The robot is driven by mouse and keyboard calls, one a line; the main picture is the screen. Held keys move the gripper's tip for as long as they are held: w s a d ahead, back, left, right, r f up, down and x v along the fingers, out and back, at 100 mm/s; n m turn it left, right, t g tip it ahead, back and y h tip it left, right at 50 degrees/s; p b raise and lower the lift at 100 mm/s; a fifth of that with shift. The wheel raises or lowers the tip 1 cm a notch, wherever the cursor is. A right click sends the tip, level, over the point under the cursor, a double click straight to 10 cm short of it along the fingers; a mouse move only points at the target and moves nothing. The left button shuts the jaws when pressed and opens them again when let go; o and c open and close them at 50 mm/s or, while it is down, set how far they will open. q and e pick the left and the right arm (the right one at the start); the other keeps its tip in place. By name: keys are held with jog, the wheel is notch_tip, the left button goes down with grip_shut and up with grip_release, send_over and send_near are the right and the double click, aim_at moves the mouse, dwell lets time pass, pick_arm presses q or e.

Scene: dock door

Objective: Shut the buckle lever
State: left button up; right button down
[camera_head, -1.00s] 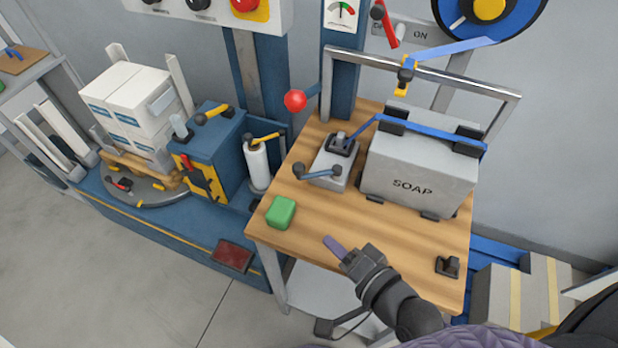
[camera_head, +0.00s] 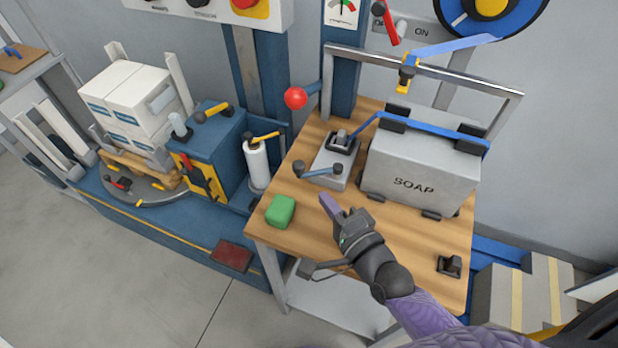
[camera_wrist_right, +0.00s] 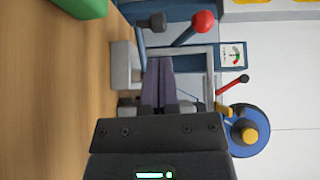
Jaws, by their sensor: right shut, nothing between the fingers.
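A grey block (camera_head: 329,172) stands on the wooden table (camera_head: 290,240), left of the soap box (camera_head: 420,172). On its top sits a dark buckle with a lever (camera_head: 341,142), from which a blue strap (camera_head: 430,129) runs over the box. My left gripper is not in view.
A green block (camera_head: 281,211) lies at the table's left edge. A red-knobbed lever (camera_head: 296,98) sticks out behind the grey block. A small black fitting (camera_head: 449,266) is at the front right.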

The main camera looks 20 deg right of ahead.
aim_at(302, 170)
jog(key=b+x, duration=0.1)
jog(key=x, duration=0.5)
jog(key=shift+w, duration=0.3)
jog(key=shift+a, duration=0.1)
